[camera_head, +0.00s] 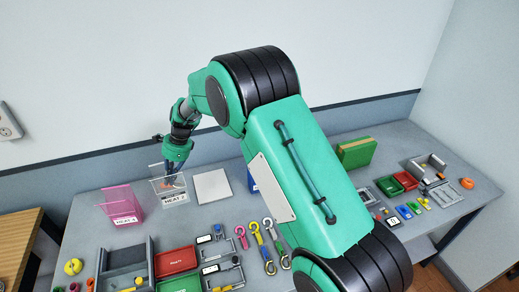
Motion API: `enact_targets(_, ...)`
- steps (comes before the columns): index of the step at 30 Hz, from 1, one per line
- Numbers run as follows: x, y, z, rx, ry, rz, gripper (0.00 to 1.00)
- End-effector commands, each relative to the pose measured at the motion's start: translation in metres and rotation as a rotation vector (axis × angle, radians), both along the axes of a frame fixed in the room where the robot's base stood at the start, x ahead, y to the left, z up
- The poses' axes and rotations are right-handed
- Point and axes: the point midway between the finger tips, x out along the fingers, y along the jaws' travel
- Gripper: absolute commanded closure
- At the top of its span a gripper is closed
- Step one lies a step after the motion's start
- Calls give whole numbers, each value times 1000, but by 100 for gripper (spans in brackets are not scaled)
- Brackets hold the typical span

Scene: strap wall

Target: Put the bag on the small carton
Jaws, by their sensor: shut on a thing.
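My gripper (174,168) is at the back left of the table, pointing down at a clear open holder (159,187) with a white label. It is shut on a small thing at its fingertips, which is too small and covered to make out. I cannot pick out the bag for certain. No small carton shows clearly; a flat white square (212,186) lies just right of the clear holder, and a blue thing (251,181) behind my arm is mostly hidden.
A pink clear holder (122,204) stands to the left. A green block (356,152) stands at the right. My arm hides the table's middle.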

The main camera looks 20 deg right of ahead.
Motion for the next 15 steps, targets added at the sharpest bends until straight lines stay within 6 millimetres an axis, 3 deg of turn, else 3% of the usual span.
enact_targets(7,1,0,27,1,-4,-1,100)
enact_targets(15,1,0,93,1,-3,1,100)
